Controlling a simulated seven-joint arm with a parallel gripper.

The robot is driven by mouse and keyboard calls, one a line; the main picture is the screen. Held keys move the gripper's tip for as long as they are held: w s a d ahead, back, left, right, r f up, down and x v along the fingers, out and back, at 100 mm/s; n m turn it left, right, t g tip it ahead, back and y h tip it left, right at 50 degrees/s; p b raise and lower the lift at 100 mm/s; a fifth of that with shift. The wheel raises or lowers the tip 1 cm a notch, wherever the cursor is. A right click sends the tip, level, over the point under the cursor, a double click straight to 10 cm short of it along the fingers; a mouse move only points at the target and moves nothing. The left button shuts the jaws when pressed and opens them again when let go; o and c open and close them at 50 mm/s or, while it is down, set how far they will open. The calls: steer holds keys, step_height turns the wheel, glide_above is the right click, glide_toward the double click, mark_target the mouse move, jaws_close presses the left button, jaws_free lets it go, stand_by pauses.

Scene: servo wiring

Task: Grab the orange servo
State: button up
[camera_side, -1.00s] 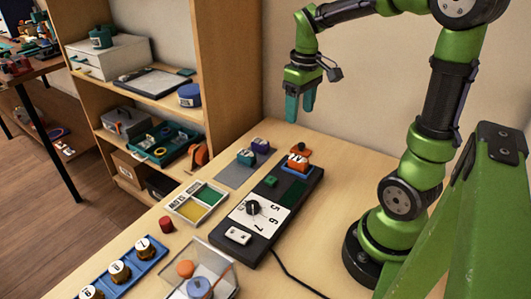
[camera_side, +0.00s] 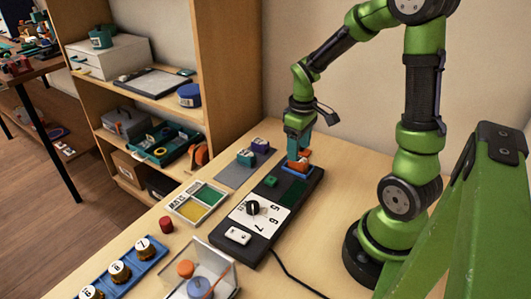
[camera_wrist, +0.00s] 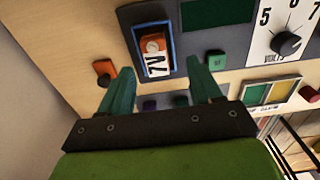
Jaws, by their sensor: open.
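The orange servo (camera_side: 301,165) sits in a blue-rimmed holder (camera_side: 290,172) at the far end of a black test board. In the wrist view the servo (camera_wrist: 154,44) shows an orange body, a white label reading "7V" and a round white horn, framed by the blue holder (camera_wrist: 171,45). My gripper (camera_side: 299,150) points down right at the servo, its teal fingers partly covering it in the side view. In the wrist view my gripper (camera_wrist: 158,72) is open, with one finger to each side of the servo's line. I cannot tell whether the fingertips touch it.
The black board (camera_side: 262,232) carries a voltage dial (camera_side: 252,207) and a green button (camera_side: 270,181). A grey mat (camera_side: 236,173) with purple and blue-green servos lies to the left. A separate orange block (camera_wrist: 104,70) sits beside the board. A yellow-green tray (camera_side: 198,202) stands nearer.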

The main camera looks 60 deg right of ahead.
mark_target(300, 159)
steer(key=f, duration=0.5)
steer(key=shift+s+d, duration=0.25)
steer(key=shift+d, duration=0.05)
steer(key=shift+r, duration=0.1)
steer(key=c, duration=1.2)
